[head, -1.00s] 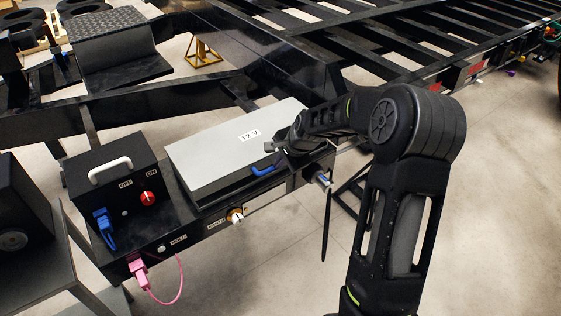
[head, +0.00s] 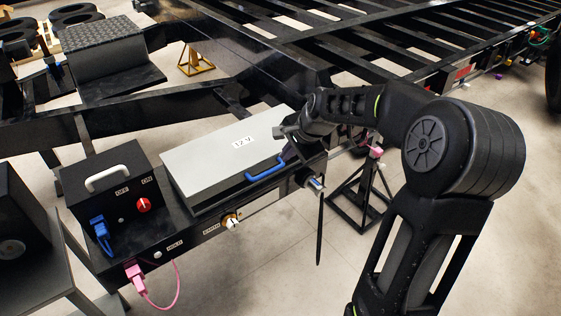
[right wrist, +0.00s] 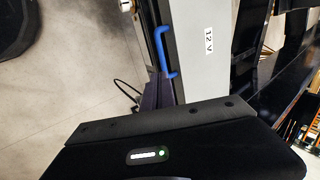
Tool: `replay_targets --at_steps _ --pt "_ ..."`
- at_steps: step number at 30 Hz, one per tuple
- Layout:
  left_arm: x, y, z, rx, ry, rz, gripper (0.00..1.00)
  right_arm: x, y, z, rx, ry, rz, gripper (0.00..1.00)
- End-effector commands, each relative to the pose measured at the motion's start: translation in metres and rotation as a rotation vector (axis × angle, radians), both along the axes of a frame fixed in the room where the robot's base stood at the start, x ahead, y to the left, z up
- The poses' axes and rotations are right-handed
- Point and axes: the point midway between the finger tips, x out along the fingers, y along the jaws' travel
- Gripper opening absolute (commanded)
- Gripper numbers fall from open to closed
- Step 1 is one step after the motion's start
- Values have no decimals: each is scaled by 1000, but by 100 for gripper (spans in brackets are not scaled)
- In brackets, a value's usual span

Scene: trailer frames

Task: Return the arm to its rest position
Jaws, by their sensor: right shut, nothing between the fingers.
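My right arm comes in from the lower right in the head view, with its elbow bent. My right gripper (head: 284,132) is shut and empty. The blue handle also shows in the right wrist view (right wrist: 160,48), beside the grey lid (right wrist: 215,60). The fingertips are small and dark in the head view. My left gripper is not in view.
A black control box (head: 112,182) with a white handle and red knob (head: 144,205) stands at left. Pink (head: 135,274) and blue (head: 101,229) plugs sit on the panel. The trailer frame (head: 400,45) crosses behind. A black stand (head: 360,205) is near my arm. Floor at the lower middle is clear.

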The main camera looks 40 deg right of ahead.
Motion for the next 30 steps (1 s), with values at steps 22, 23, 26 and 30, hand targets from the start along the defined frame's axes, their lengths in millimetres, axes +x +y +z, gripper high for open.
replay_targets --at_steps 22,23,26,30 --pt "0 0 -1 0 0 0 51 -10 0 15 -1 0 1 0" --pt "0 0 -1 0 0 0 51 -10 0 15 -2 0 3 0" --pt "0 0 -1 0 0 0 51 -9 -1 16 -20 -5 27 0" --pt "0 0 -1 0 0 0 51 6 -9 21 -142 -76 129 0"
